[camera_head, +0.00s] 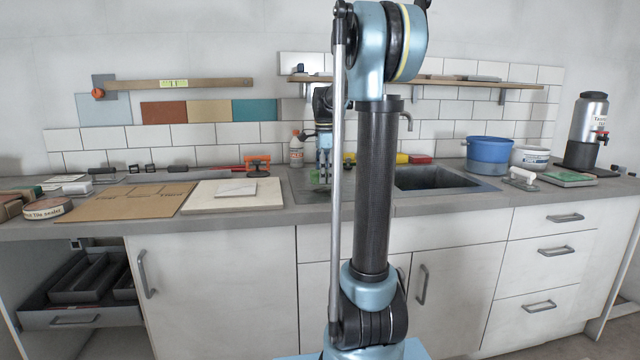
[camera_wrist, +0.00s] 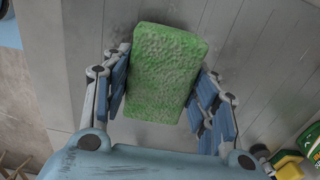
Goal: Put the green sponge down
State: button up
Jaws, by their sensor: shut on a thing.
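The green sponge (camera_wrist: 165,75) is a thick rectangular block with a pitted surface. In the wrist view my gripper (camera_wrist: 163,92) is shut on it, with a blue-padded finger on each side. The sponge is slightly tilted in the picture. In the head view my gripper (camera_head: 324,168) points down over the sink's metal drainboard (camera_head: 300,185), left of the basin. Only a small green edge of the sponge shows there, and my arm partly covers it. I cannot tell whether the sponge touches the drainboard.
The sink basin (camera_head: 432,178) lies right of my arm. A white spray bottle (camera_head: 296,152) stands behind the drainboard. An orange clamp (camera_head: 257,165) and a white board (camera_head: 215,198) lie left. A blue tub (camera_head: 488,154) stands right. The ribbed grey surface (camera_wrist: 75,60) around the sponge looks clear.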

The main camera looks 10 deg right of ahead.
jog(key=shift+f, duration=1.3)
jog(key=o, duration=1.1)
jog(key=shift+f, duration=0.1)
notch_tip(320, 180, up, 12)
jog(key=shift+r, duration=0.15)
